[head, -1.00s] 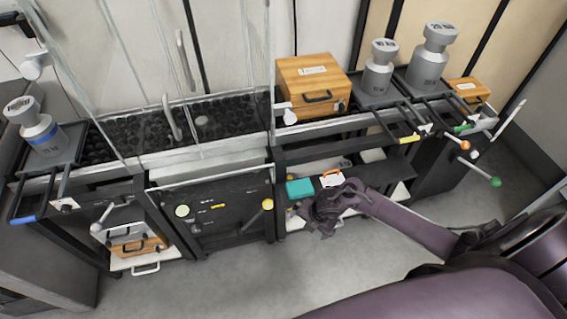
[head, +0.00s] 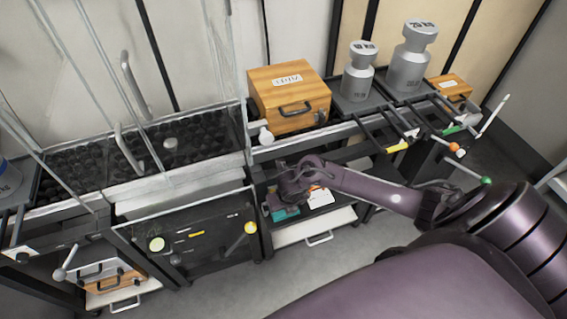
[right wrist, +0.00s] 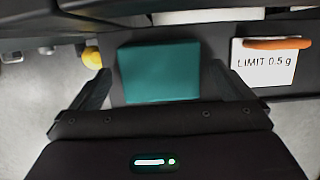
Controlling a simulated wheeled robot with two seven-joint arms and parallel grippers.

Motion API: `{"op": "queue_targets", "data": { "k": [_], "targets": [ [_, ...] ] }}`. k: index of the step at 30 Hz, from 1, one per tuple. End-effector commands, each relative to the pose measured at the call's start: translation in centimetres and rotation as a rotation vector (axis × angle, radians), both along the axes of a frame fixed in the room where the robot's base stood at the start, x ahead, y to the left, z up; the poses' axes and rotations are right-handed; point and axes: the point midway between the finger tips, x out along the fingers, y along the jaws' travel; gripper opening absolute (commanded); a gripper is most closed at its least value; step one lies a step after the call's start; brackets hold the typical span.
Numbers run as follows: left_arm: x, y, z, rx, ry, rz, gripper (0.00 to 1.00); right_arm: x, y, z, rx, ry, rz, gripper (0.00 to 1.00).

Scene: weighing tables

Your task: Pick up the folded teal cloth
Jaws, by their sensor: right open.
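The folded teal cloth (head: 286,213) lies on the dark lower shelf, partly hidden under my right gripper (head: 283,203) in the head view. In the right wrist view the teal cloth (right wrist: 160,72) is a flat rectangle centred ahead of the palm. My right gripper (right wrist: 160,88) is open, with one finger to the left of the cloth and one to the right. I cannot tell how far above the shelf the fingertips are. My left gripper is not in view.
A white card reading "LIMIT 0.5 g" (right wrist: 268,68) with an orange clip (right wrist: 277,43) lies right of the cloth. A yellow knob (right wrist: 92,58) is on the left. Above the shelf are a wooden box (head: 290,95) and grey weights (head: 411,60). A white drawer (head: 315,227) is below.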

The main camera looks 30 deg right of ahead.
Motion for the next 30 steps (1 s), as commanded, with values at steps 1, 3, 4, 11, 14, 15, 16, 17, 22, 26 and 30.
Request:
{"op": "queue_targets", "data": {
  "k": [1, 3, 4, 11, 14, 15, 16, 17, 22, 26, 30],
  "targets": [
    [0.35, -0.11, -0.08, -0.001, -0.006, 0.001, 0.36, 0.13, 0.01, -0.32, 0.001, -0.001, -0.001, 1.00],
    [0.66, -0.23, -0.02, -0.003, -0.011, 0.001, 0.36, 0.18, -0.02, -0.42, 0.000, -0.002, 0.000, 1.00],
    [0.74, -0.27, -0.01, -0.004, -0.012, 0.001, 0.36, 0.17, -0.03, -0.41, 0.000, -0.002, 0.000, 1.00],
    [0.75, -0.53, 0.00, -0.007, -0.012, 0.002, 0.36, 0.16, -0.02, -0.36, 0.001, -0.001, 0.000, 0.88],
    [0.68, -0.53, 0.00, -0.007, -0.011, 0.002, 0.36, 0.15, -0.03, -0.36, 0.001, -0.001, -0.001, 0.75],
    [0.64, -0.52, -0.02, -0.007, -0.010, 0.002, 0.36, 0.15, -0.03, -0.36, 0.001, -0.001, -0.001, 0.70],
    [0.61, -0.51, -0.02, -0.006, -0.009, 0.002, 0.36, 0.15, -0.03, -0.36, 0.001, -0.001, -0.001, 0.66],
    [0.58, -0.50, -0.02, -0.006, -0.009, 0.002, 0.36, 0.15, -0.03, -0.36, 0.001, -0.001, -0.001, 0.62],
    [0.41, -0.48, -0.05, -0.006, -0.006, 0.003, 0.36, 0.15, -0.03, -0.35, 0.001, -0.001, -0.001, 0.59],
    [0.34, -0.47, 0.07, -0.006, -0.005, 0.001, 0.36, 0.16, -0.07, -0.22, 0.001, -0.002, -0.001, 0.59],
    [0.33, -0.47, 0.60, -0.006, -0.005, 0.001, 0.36, 0.22, -0.26, 0.39, 0.000, -0.002, -0.003, 0.59]
  ]
}}
